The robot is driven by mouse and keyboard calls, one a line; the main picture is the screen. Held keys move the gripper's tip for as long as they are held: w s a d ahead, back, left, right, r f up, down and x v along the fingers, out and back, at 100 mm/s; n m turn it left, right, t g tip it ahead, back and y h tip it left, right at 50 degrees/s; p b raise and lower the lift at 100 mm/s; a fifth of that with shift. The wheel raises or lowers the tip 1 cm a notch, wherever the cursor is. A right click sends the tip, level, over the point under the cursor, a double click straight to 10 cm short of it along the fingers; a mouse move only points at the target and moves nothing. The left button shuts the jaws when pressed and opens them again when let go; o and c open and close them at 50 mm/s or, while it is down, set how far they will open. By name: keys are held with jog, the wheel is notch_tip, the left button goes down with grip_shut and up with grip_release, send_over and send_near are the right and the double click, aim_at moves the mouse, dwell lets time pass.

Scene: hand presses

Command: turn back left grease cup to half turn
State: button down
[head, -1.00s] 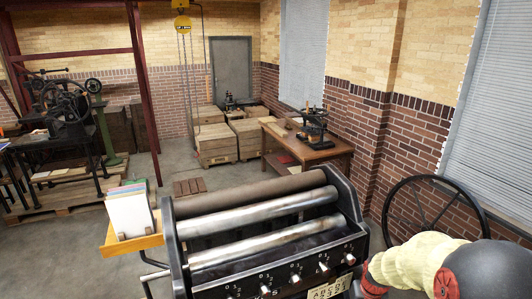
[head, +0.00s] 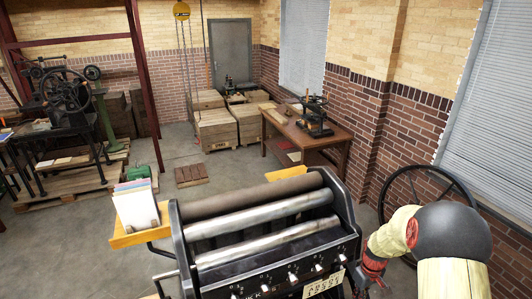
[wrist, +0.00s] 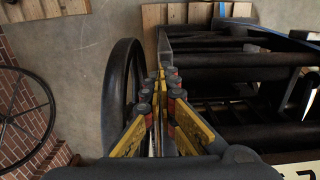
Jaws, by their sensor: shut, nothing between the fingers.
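In the head view, the black press (head: 352,225) stands at the bottom centre with long rollers on top. Its front panel carries a row of small white-tipped knobs (head: 293,278) with marks such as 0 and 1 above them. I cannot tell which part is the back left grease cup. My gripper (wrist: 165,78) is shut and empty in the wrist view, its yellow-sided fingers pointing up the picture, beside the press's dark bars and rollers (wrist: 265,93). In the head view, my arm comes in from the right, with the gripper low at the press's right end, partly cut off.
A dark spoked wheel (head: 462,193) stands by the brick wall. Another black wheel (wrist: 112,105) is close left of my gripper. A yellow shelf with cards (head: 136,208) sticks out left of the press. A wooden table (head: 342,146) and crates (head: 216,130) stand behind. Floor is open at left.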

notch_tip(320, 180, down, 6)
jog(key=b, duration=0.3)
jog(key=shift+f, duration=0.2)
jog(key=shift+s+f+b, duration=0.15)
jog(key=shift+s+b, duration=0.1)
jog(key=shift+b, duration=0.05)
jog(key=shift+s+a+f, duration=0.3)
dwell(0.4)
jog(key=shift+s+a+b, duration=0.1)
jog(key=shift+b, duration=0.3)
jog(key=shift+a+f+b, duration=0.1)
jog(key=shift+a+b, duration=0.2)
jog(key=shift+a, duration=0.45)
jog(key=shift+w+r, duration=0.2)
jog(key=shift+r, duration=0.15)
jog(key=shift+s, duration=0.1)
